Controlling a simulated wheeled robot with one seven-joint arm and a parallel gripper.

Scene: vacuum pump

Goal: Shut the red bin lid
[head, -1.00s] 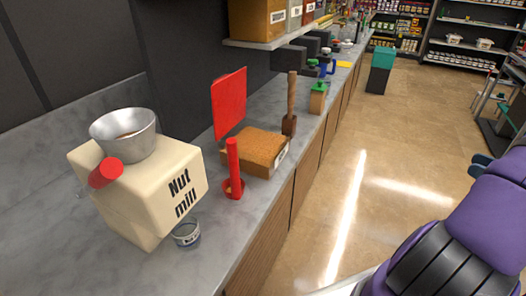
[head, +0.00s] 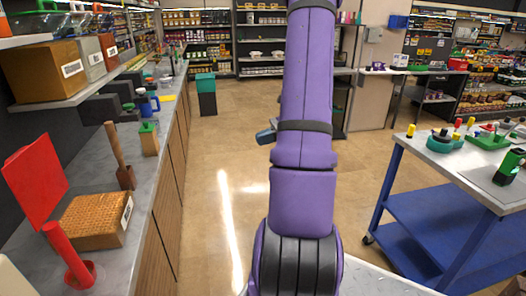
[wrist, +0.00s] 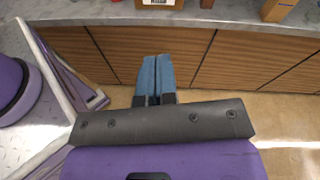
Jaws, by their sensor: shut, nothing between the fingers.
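The red lid (head: 36,181) stands raised and tilted at the back edge of a low bin (head: 92,222) on the left counter. My gripper (head: 265,136) is out over the floor, to the right of the counter and well apart from the lid. In the wrist view my gripper's blue fingers (wrist: 157,77) are together with nothing between them, pointing toward the wooden cabinet fronts. The lid does not show in the wrist view.
A shelf (head: 75,97) overhangs the counter. A blue cart (head: 430,220) is at right. The aisle floor is clear.

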